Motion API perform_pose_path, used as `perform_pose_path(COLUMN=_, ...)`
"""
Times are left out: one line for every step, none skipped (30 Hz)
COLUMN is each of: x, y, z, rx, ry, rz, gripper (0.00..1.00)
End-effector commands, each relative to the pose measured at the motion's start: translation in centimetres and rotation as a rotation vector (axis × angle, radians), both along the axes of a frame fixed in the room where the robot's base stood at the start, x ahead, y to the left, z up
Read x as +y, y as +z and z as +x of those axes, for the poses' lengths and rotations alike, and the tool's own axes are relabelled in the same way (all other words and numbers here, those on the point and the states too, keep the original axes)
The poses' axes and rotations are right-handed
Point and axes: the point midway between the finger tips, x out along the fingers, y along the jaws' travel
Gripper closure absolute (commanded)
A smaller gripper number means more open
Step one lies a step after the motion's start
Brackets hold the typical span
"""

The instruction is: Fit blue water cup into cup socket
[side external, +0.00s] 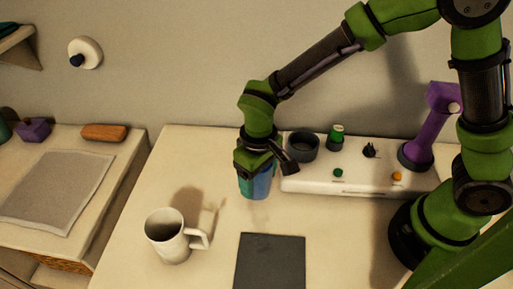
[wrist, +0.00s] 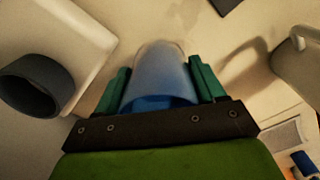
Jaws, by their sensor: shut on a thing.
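The blue water cup (side external: 262,184) is in my gripper (side external: 254,178), left of the white console. My gripper is shut on it, with a finger on either side. In the wrist view the translucent blue cup (wrist: 158,80) sits between the two green fingers of my gripper (wrist: 160,85). The cup looks roughly upright; whether its base touches the table I cannot tell. The cup socket appears to be the dark round ring (side external: 302,146) at the left end of the console. It also shows in the wrist view (wrist: 38,84), to the left of the cup and apart from it.
The white console (side external: 330,184) also carries a green-capped item (side external: 336,134), small knobs and a purple lamp-like part (side external: 437,115). A white mug (side external: 168,238) stands front left. A dark square mat (side external: 270,262) lies in front.

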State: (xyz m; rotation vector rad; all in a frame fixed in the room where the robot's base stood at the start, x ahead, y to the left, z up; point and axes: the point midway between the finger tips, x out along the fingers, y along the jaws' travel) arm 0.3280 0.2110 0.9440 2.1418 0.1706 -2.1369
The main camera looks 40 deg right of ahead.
Motion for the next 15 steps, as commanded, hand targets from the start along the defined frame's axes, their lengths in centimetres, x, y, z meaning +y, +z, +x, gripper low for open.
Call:
perform_pose_path(x=-0.1, y=-0.8, z=-0.2, rx=0.006, ry=0.0, rz=-0.003, gripper=0.67)
perform_pose_path(x=-0.1, y=-1.2, z=-0.2, rx=0.006, ry=0.0, rz=-0.003, gripper=0.67)
perform_pose_path(x=-0.1, y=-1.7, z=-0.2, rx=0.006, ry=-0.001, rz=-0.003, gripper=0.67)
perform_pose_path(x=-0.1, y=-2.1, z=-0.2, rx=0.005, ry=0.0, rz=-0.003, gripper=0.67)
perform_pose_path(x=-0.1, y=-2.4, z=-0.2, rx=0.006, ry=0.0, rz=-0.003, gripper=0.67)
perform_pose_path(x=-0.1, y=-2.8, z=-0.2, rx=0.005, ry=0.0, rz=-0.002, gripper=0.67)
perform_pose_path(x=-0.1, y=-3.1, z=-0.2, rx=0.004, ry=-0.001, rz=-0.002, gripper=0.67)
perform_pose_path(x=-0.1, y=-3.3, z=-0.2, rx=0.005, ry=-0.001, rz=-0.002, gripper=0.67)
perform_pose_path(x=-0.1, y=-3.4, z=-0.2, rx=0.004, ry=-0.002, rz=-0.002, gripper=0.67)
perform_pose_path(x=-0.1, y=-3.5, z=-0.2, rx=0.003, ry=-0.001, rz=0.0, gripper=0.67)
perform_pose_path(x=-0.1, y=-3.5, z=-0.2, rx=0.003, ry=-0.001, rz=0.0, gripper=0.67)
perform_pose_path(x=-0.1, y=-3.5, z=-0.2, rx=0.002, ry=-0.001, rz=0.0, gripper=0.67)
perform_pose_path(x=-0.1, y=-3.5, z=-0.2, rx=0.002, ry=-0.001, rz=0.0, gripper=0.67)
perform_pose_path(x=-0.1, y=-3.5, z=-0.2, rx=0.002, ry=-0.001, rz=0.0, gripper=0.67)
perform_pose_path(x=-0.1, y=-3.5, z=-0.2, rx=0.002, ry=-0.001, rz=0.0, gripper=0.67)
